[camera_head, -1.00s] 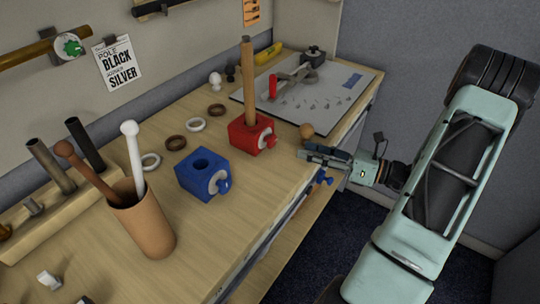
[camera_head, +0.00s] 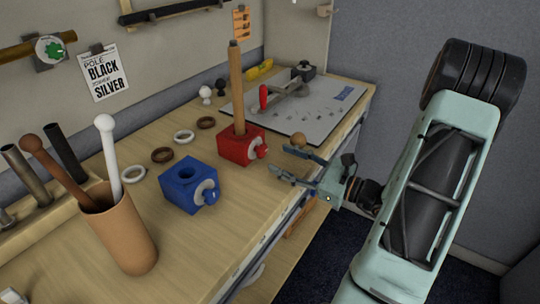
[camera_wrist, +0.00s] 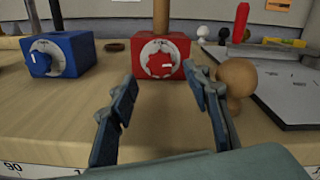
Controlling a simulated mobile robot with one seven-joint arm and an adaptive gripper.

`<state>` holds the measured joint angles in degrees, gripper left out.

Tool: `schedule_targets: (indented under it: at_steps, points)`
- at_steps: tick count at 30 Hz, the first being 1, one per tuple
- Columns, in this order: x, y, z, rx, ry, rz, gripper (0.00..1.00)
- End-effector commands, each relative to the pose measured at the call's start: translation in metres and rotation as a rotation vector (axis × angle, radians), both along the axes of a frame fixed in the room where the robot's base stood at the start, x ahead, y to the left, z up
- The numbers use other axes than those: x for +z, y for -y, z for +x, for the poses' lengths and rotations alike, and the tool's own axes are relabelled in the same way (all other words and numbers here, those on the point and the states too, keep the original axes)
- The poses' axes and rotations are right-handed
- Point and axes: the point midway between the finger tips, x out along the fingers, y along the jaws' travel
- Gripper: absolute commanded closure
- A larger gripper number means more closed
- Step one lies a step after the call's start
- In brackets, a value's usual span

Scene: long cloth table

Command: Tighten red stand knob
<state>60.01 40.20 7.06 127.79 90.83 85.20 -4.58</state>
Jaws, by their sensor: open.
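The red stand (camera_head: 237,146) sits on the wooden table with a wooden pole (camera_head: 237,85) upright in it. Its red knob (camera_head: 261,150) faces the table's front edge, on a pale round plate. In the wrist view the red knob (camera_wrist: 160,65) is straight ahead, between and beyond my fingers. My gripper (camera_head: 279,163) is open and empty, just to the right of the red stand, with its fingers pointing at the knob and apart from it. In the wrist view my gripper (camera_wrist: 165,85) frames the red stand (camera_wrist: 176,43).
A wooden ball (camera_head: 299,139) stands close beside my gripper, by the right finger in the wrist view. A blue stand (camera_head: 188,186) with a blue knob is to the left. A grey board (camera_head: 318,118) with a red-handled tool lies behind. Bare table lies before the red stand.

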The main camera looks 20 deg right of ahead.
Motion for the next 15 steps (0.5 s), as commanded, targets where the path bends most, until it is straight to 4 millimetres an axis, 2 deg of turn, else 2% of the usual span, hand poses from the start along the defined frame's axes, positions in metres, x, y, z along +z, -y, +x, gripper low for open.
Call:
schedule_targets:
  at_steps: [6, 15]
  points:
    - [-0.001, -0.020, 0.029, 0.002, 0.000, 0.000, 0.56]
    - [0.000, -0.027, 0.040, 0.000, -0.001, 0.000, 0.56]
